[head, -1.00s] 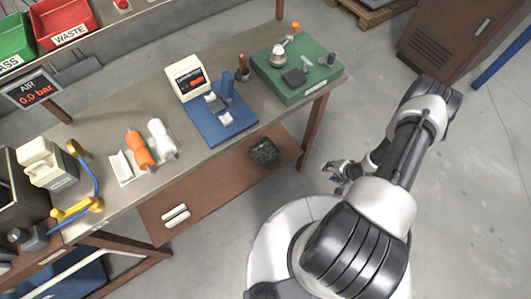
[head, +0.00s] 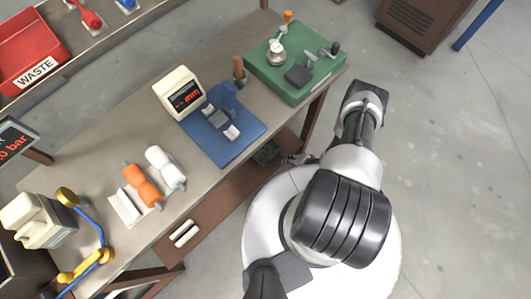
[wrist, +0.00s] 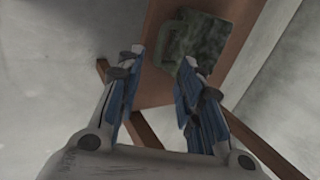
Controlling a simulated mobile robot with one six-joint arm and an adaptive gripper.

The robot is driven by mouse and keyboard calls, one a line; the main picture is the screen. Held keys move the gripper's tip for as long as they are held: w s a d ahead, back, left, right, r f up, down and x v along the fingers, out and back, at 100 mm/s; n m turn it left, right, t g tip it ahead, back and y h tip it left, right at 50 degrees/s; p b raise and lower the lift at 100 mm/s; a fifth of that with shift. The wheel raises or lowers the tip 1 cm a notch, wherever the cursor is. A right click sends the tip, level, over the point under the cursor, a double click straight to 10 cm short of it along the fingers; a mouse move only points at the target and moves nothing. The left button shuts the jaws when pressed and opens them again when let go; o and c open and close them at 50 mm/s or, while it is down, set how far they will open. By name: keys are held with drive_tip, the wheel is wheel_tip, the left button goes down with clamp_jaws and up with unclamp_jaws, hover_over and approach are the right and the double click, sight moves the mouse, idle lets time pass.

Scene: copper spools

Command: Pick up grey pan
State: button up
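A dark grey-green mottled pan-like object (wrist: 205,36) lies on the brown lower shelf (wrist: 232,12) in the wrist view, with a loop like a handle on its left side. In the head view only a small part of it (head: 267,153) shows below the bench edge. I cannot tell for sure that it is the grey pan. My gripper (wrist: 163,68) is open, its two blue-padded fingers apart with nothing held between them. The fingers point toward the object's near left part; the gap to it is unclear. In the head view my gripper (head: 296,159) is small and partly hidden by my arm.
The bench top (head: 110,155) overhangs the lower shelf. On it stand a blue plate (head: 222,150) with a display unit (head: 179,93), a green base (head: 268,78), and orange and white spools (head: 143,185). A bench leg (head: 314,118) stands near my gripper. Open floor lies right.

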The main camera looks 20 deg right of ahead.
sight(280, 162)
drive_tip(key=b+x, duration=0.4)
drive_tip(key=x, duration=0.6)
drive_tip(key=shift+a+f, duration=0.15)
drive_tip(key=shift+c, duration=0.4)
clamp_jaws()
